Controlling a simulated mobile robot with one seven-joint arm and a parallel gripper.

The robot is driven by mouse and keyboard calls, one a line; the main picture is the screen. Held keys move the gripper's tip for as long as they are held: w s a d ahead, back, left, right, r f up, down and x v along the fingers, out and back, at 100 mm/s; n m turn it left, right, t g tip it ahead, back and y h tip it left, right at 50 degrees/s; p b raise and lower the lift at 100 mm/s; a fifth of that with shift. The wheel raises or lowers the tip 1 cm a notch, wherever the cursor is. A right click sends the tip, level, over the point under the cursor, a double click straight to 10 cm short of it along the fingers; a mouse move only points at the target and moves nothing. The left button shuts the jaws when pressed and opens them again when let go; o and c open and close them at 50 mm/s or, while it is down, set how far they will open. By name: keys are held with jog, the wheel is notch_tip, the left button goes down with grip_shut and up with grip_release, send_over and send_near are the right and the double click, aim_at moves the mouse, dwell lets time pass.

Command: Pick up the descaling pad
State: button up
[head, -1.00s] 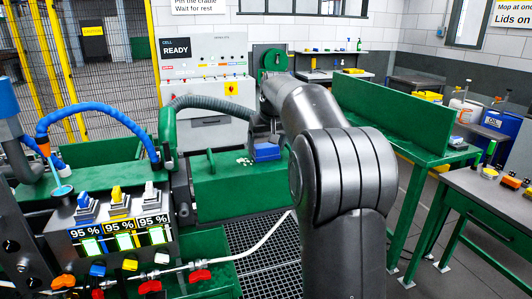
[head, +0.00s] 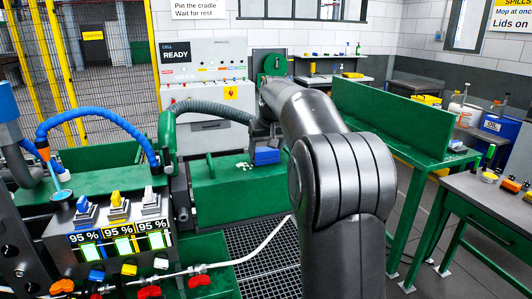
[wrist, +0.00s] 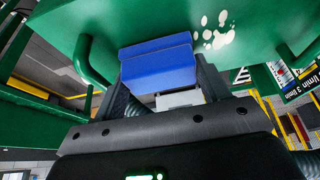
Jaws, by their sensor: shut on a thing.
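The descaling pad is a blue block (head: 267,156) at the end of my arm, against the green box's top in the head view. In the wrist view the blue pad (wrist: 158,68) sits between the two dark fingers of my gripper (wrist: 165,85), which is shut on it. A pale block (wrist: 180,98) shows just below the pad there. I cannot tell whether the pad still touches the green surface (wrist: 260,35). In the head view my gripper (head: 266,140) is partly hidden by my arm.
White spots (head: 242,166) lie on the green box (head: 222,190) beside the pad. A grey corrugated hose (head: 205,104) curves just behind. A green bench with an upright panel (head: 390,112) stands right. A control panel with lit displays (head: 122,245) is front left.

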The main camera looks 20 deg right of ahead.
aim_at(267, 148)
jog(key=r, duration=0.4)
jog(key=shift+s+d+r, duration=0.2)
jog(key=shift+s+d, duration=0.05)
jog(key=shift+d, duration=0.1)
jog(key=s+d+r, duration=0.6)
jog(key=s+d, duration=0.1)
jog(key=d, duration=0.1)
jog(key=shift+d+r, duration=0.15)
